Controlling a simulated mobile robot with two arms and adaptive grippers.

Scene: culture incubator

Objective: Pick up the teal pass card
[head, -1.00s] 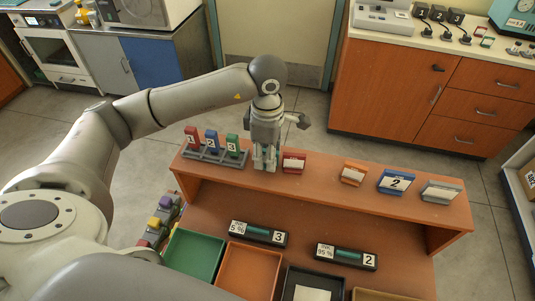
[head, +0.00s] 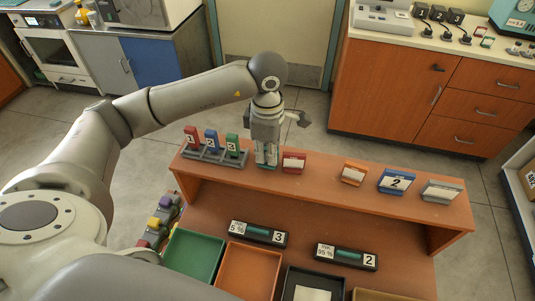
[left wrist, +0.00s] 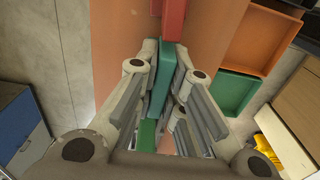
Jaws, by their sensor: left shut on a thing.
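My left gripper (head: 266,163) points down over the top of the orange-brown shelf unit, between the rack with numbered cards and a red label holder. In the left wrist view its fingers (left wrist: 163,95) are shut on the teal pass card (left wrist: 164,65), which stands on edge between them. In the head view a little teal shows at the fingertips; most of the card is hidden by the fingers. Whether its lower edge still touches the shelf, I cannot tell. My right gripper is not in view.
The rack (head: 215,155) holds red, blue and green cards close left of the gripper. The red holder (head: 293,163) is close right. Orange, blue and grey holders stand further right. Trays, including a green one (head: 194,256), lie below in front.

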